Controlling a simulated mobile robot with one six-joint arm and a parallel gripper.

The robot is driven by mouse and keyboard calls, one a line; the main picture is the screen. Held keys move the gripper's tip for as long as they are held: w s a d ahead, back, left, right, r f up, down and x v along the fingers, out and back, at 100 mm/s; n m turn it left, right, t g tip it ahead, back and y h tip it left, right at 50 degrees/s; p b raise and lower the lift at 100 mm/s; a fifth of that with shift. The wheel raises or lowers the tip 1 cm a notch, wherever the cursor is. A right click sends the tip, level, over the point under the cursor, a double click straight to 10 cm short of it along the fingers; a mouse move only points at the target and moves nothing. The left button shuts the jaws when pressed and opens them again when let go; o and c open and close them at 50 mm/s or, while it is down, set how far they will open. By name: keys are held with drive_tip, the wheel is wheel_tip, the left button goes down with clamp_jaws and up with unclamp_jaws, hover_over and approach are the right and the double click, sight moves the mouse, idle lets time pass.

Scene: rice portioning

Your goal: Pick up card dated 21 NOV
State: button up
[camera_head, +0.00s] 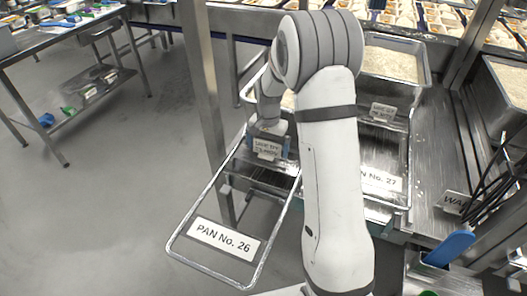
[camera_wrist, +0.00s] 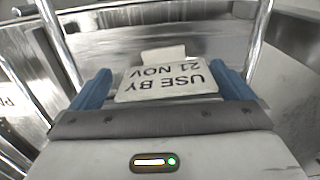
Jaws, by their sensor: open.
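The card dated 21 NOV (camera_wrist: 166,80) is a white card reading "USE BY 21 NOV", upside down in the wrist view, with a small pale piece (camera_wrist: 163,54) above it. My gripper (camera_wrist: 165,88) has its two blue fingers apart, one on each side of the card. I cannot tell whether either finger touches it. In the head view the card (camera_head: 265,147) shows small at the end of my gripper (camera_head: 268,143), above the back of the frame labelled PAN No. 26 (camera_head: 169,246). My arm hides part of that area.
A pan of rice (camera_head: 392,62) stands at the back right, with another card (camera_head: 382,112) below its front. A PAN No. 27 label (camera_head: 381,179) is partly behind my arm. A metal post (camera_head: 205,90) stands left of my gripper. Dark-handled utensils (camera_head: 497,170) are at right.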

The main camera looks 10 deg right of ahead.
drive_tip(key=shift+w+d+f, duration=0.1)
drive_tip(key=shift+w+f, duration=0.05)
drive_tip(key=shift+f, duration=0.45)
drive_tip(key=shift+w+d+f, duration=0.1)
drive_tip(key=shift+w+f, duration=0.05)
drive_tip(key=shift+f, duration=0.4)
drive_tip(key=shift+s, duration=0.1)
drive_tip(key=shift+r, duration=0.1)
drive_tip(key=c, duration=0.8)
